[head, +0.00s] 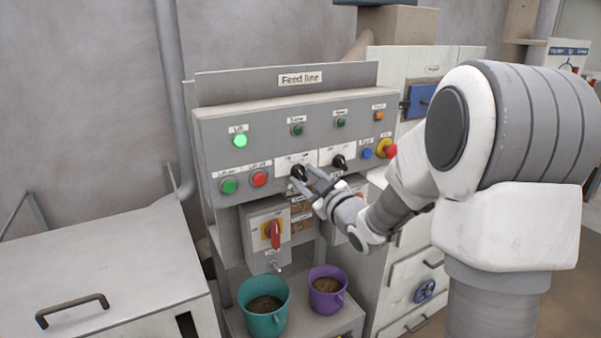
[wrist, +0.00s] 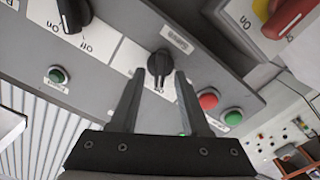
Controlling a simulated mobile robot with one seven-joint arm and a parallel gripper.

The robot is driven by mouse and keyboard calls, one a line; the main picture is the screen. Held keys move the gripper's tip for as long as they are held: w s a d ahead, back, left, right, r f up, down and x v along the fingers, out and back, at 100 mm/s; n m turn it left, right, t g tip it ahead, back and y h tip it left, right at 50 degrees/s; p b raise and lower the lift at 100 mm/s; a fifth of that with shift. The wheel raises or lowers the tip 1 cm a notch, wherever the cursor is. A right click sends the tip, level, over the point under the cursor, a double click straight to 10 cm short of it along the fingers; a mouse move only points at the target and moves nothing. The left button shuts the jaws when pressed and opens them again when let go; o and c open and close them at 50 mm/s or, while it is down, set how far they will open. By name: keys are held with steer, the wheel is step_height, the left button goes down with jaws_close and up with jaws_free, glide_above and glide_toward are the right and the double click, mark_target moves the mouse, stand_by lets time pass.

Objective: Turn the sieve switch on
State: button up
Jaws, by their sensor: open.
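Two black rotary switches sit on the grey Feed line panel. The right switch (head: 339,162) is free and also shows in the wrist view (wrist: 72,14). The lamp above the left switch (head: 297,130) looks dark.
A lit green lift lamp (head: 240,141), green button (head: 229,186) and red button (head: 260,178) lie left of the switches. A blue button (head: 367,153) and red emergency stop (head: 386,148) lie right. A red rotary handle (head: 275,235) sits below, above teal (head: 263,312) and purple (head: 327,298) buckets.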

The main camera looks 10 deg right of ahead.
steer(key=shift+w, duration=0.2)
jaws_close()
stand_by(0.3)
